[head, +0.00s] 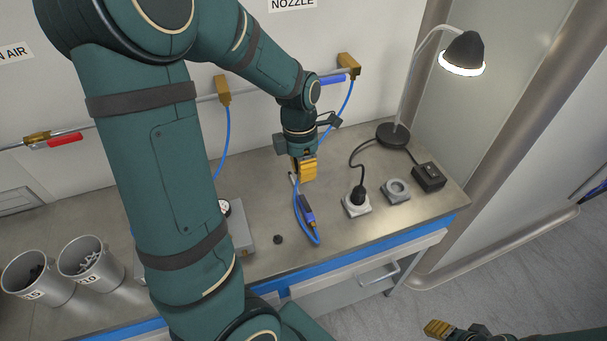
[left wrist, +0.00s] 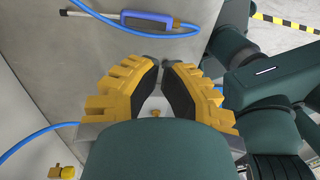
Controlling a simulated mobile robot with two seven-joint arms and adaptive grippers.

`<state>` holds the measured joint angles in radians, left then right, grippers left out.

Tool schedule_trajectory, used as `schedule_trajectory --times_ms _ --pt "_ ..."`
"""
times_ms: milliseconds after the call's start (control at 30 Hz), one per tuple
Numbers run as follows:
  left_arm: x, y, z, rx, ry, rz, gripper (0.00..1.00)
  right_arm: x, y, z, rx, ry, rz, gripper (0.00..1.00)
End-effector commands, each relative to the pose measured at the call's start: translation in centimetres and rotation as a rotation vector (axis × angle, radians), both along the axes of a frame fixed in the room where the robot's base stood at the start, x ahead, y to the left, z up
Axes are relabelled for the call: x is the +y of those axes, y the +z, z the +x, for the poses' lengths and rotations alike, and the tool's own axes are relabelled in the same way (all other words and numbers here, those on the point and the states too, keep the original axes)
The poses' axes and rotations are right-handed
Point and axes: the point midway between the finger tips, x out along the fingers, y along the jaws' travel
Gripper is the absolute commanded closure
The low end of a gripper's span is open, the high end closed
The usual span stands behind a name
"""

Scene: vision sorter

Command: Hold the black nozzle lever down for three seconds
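The blue air nozzle (head: 307,211) lies on the steel bench (head: 330,232) on its blue hose. In the left wrist view the nozzle (left wrist: 148,18) shows at the top, with its pale tip to the left; a dark strip along its body may be the black lever. My left gripper (head: 303,168) is above the bench, pointing down, just behind the nozzle in the head view. In the left wrist view its yellow fingers (left wrist: 166,66) are close together with a narrow empty gap, apart from the nozzle. My right gripper (head: 437,329) shows only partly at the bottom edge.
A lamp (head: 393,136), a black switch box (head: 429,177), a black plug in a pale socket (head: 356,207) and a grey ring fixture (head: 396,190) stand to the right. Two metal cups (head: 85,262) (head: 35,277) stand left. A pipe with a blue valve handle (head: 333,79) and red handle (head: 65,140) crosses the wall.

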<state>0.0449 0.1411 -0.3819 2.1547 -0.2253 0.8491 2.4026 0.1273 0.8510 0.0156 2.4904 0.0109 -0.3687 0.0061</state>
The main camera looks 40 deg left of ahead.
Motion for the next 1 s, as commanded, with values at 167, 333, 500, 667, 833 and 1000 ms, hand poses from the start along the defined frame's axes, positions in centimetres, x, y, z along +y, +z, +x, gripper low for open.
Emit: schedule_trajectory --times_ms 167,333,500,667,833,1000 --pt "-0.5 -3.9 -0.4 0.005 -0.001 -0.001 1.0 0.1 -1.2 -0.3 0.007 0.006 0.002 0.53" --pt "-1.0 -7.2 -0.6 0.005 0.0 -0.001 1.0 0.1 -2.1 -0.6 0.014 0.011 0.003 0.53" --pt "-1.3 -9.6 -0.7 0.003 0.0 -0.001 1.0 0.2 -2.8 -0.9 0.019 0.015 0.005 0.53" --pt "-1.5 -10.9 -0.8 0.001 0.0 0.0 1.0 0.2 -3.1 -1.0 0.023 0.018 0.005 0.53" --pt "-1.6 -11.3 -0.8 0.0 -0.001 0.0 1.0 0.2 -3.2 -1.1 0.023 0.019 0.005 0.53" --pt "-1.6 -11.3 -0.8 0.0 -0.001 0.0 1.0 0.2 -3.2 -1.1 0.023 0.019 0.005 0.53"
